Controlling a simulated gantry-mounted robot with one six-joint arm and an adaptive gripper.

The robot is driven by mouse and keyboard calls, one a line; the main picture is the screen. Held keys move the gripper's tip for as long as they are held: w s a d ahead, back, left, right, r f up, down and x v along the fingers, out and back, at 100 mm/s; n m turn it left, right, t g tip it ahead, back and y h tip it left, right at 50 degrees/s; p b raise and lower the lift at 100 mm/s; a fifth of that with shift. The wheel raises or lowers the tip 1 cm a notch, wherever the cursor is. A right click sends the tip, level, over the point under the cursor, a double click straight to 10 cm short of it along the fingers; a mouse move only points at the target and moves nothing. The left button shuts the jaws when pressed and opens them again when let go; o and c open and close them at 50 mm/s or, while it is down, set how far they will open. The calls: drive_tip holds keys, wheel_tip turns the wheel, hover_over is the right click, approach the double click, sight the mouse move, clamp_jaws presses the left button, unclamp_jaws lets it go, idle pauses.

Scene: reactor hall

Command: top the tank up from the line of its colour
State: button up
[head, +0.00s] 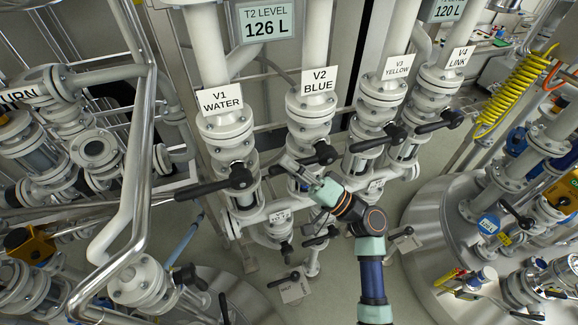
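Four labelled valves stand in a row: V1 WATER (221,101), V2 BLUE (319,82), V3 YELLOW (397,67) and V4 LINK (459,58). Each has a black lever: the V1 lever (215,184), V2 lever (308,158), V3 lever (378,138) and V4 lever (440,122) all point leftward and slightly down. My gripper (294,168) is at the V2 lever, overlapping it in the picture; contact and finger opening are unclear. The T2 LEVEL display (266,22) reads 126 L. A second display (448,9), partly cut off, reads 120 L.
A steel tank (425,225) with a round blue tag (488,225) stands at right. Smaller levered valves (320,237) sit below the row. A bent pipe rail (150,130) stands at left, and a yellow coiled hose (512,90) hangs at upper right.

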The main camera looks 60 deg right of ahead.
drive_tip(key=o, duration=0.3)
drive_tip(key=v, duration=1.2)
